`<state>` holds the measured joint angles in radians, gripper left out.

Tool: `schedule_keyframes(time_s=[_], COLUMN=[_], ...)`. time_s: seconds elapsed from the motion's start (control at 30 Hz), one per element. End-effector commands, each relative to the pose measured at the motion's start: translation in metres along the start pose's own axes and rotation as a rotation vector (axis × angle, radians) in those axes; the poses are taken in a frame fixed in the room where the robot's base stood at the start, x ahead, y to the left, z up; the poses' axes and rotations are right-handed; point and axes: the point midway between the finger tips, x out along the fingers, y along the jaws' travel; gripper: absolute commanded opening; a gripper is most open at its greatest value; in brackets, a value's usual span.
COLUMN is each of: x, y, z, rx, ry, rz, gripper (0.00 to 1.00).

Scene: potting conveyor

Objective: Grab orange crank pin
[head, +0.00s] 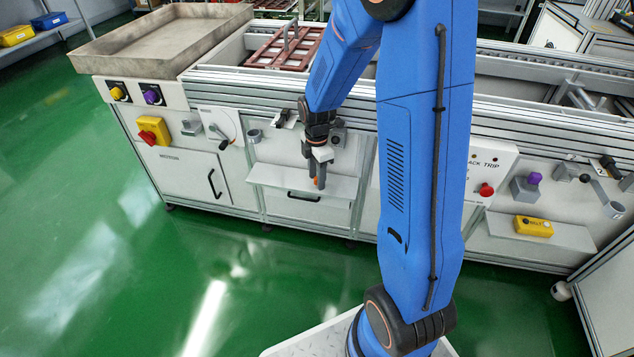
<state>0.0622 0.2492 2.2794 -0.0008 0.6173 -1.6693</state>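My gripper (316,180) hangs pointing down in front of the middle panel, over a pale shelf. An orange piece shows at its lower end; at this size I cannot tell whether it is part of a finger or something between the fingers. The finger gap is too small to judge.
A yellow box with a red button (152,131) and a lever dial (221,133) are on the left. A red button (486,189), a purple knob (534,178) and a yellow box (533,226) are on the right. The green floor (230,280) in front is clear.

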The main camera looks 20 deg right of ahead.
Motion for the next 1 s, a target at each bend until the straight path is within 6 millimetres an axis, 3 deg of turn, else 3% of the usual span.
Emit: schedule_keyframes(time_s=[0.07, 0.1, 0.23, 0.27, 0.67, 0.87, 1.0], x=[0.000, 0.000, 0.000, 0.000, -0.007, -0.038, -0.072], y=[0.000, 0.000, 0.000, 0.000, 0.001, 0.001, 0.001], z=[0.000, 0.000, 0.000, 0.000, 0.000, 0.000, 0.000], rx=[0.000, 0.000, 0.000, 0.000, 0.000, 0.000, 0.000], ry=[0.000, 0.000, 0.000, 0.000, 0.000, -0.001, -0.001], rz=[0.000, 0.000, 0.000, 0.000, 0.003, 0.006, 0.006], gripper=[0.39, 0.34, 0.03, 0.00, 0.00, 0.00, 0.00])
